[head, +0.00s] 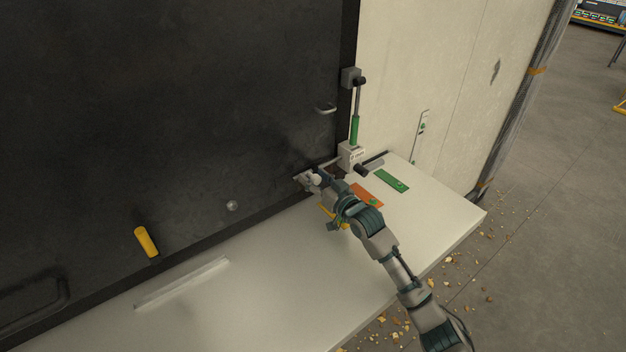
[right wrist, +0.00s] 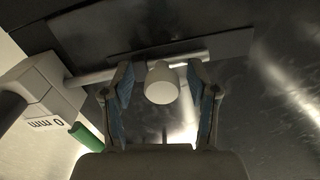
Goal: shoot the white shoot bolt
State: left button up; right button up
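The white shoot bolt shows in the right wrist view as a short round white knob (right wrist: 162,84) on a pale horizontal rod (right wrist: 178,58) against the dark panel. In the head view the knob (head: 316,179) is small, at the gripper's tip. My right gripper (head: 310,182) reaches in low against the dark panel. In the right wrist view its two blue-padded fingers (right wrist: 163,95) stand apart on either side of the knob, with a visible gap on each side. Contact at the fingertips is not clear. My left gripper is not in view.
A grey block (head: 351,155) with a green-sleeved upright rod (head: 355,130) stands just beyond the gripper. A white ledge (head: 270,275) runs below, with green (head: 391,181) and orange (head: 368,194) plates. A yellow handle (head: 146,242) sticks out of the dark panel at left.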

jog(key=shift+w+f, duration=0.1)
jog(key=shift+d, duration=0.35)
jog(key=shift+s+d, duration=0.35)
jog(key=shift+s, duration=0.05)
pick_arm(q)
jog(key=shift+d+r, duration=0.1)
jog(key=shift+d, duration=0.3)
pick_arm(e)
jog(key=v, duration=1.1)
jog(key=shift+d, duration=0.25)
jog(key=shift+s+a, duration=0.2)
jog(key=shift+a, duration=0.05)
jog(key=shift+a, duration=0.1)
